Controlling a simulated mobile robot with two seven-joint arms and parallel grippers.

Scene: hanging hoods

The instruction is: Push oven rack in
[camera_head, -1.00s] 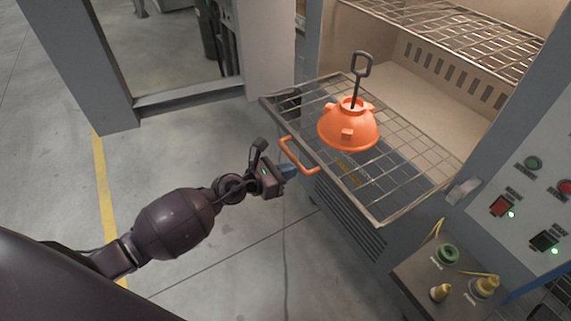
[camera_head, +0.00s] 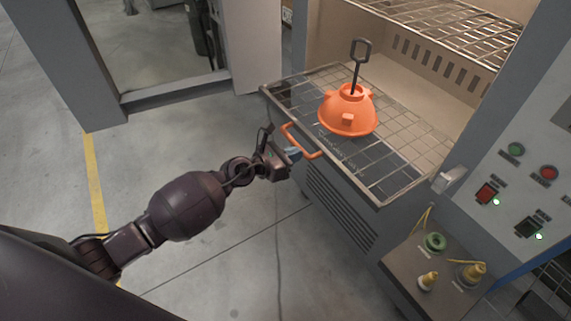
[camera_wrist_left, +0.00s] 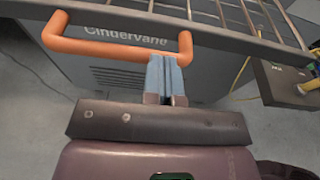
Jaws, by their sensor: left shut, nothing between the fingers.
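The oven rack (camera_head: 395,186) is a wire grid that sticks partly out of the open oven, with an orange handle (camera_head: 301,141) on its front edge. An orange hood (camera_head: 346,113) with a black hook on top sits on the rack. My left gripper (camera_head: 293,153) is shut and empty, with its blue-grey fingertips at the handle. In the left wrist view the fingertips (camera_wrist_left: 165,62) meet the handle bar (camera_wrist_left: 115,48) near its right end; the bar is not between them. My right gripper is not in view.
A second wire rack (camera_head: 450,25) is higher inside the oven. A control panel (camera_head: 520,190) with buttons and a small box with knobs (camera_head: 440,270) stand to the right. A grey-framed opening (camera_head: 150,60) is at the left.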

